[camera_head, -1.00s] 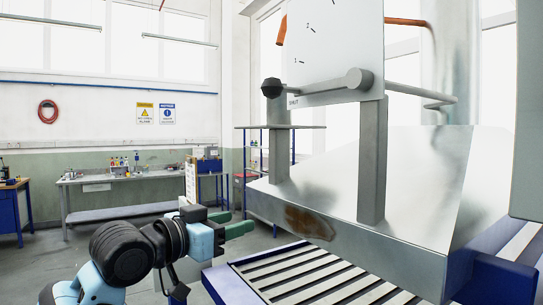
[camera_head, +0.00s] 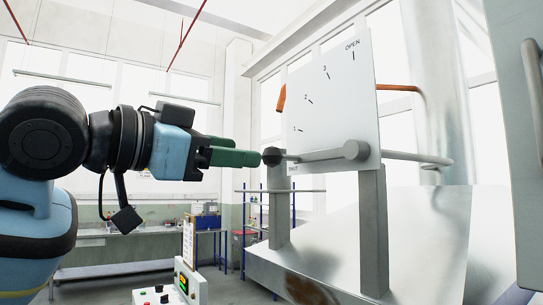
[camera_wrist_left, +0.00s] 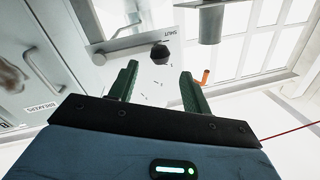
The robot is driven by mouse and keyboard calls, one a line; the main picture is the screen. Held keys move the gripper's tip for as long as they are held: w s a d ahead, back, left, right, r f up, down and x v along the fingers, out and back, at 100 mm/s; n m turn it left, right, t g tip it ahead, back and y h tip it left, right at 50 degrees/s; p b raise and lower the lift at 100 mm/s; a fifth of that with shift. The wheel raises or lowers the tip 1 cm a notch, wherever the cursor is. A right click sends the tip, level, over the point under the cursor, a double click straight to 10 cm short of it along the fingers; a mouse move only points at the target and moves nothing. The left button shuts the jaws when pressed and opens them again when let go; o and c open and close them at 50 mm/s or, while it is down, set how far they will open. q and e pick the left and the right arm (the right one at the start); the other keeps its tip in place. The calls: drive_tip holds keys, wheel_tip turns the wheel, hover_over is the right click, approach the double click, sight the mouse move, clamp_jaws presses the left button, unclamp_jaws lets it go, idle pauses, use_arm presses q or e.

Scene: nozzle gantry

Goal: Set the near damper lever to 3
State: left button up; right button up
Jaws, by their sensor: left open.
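The damper lever (camera_head: 318,156) is a grey rod lying about level, with a dark knob (camera_head: 272,156) at its left end and a round hub (camera_head: 355,150) at its right. It lies at the SHUT mark of the white dial plate (camera_head: 340,105), which carries 1, 2, 3 and OPEN above. My left gripper (camera_head: 257,158) is level with the knob, its green fingers pointing at it from the left. In the left wrist view the open, empty fingers (camera_wrist_left: 160,78) face the knob (camera_wrist_left: 160,56), which appears just beyond the tips. My right gripper is out of view.
Two grey posts (camera_head: 373,230) carry the plate above a sloped metal hood (camera_head: 430,235). A grey cabinet with a handle (camera_head: 533,90) stands at the right edge. A control box (camera_head: 187,284) is low in front. A workbench stands at the back left.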

sight(272, 156)
use_arm(q)
drive_tip(key=shift+x, duration=3.9)
clamp_jaws()
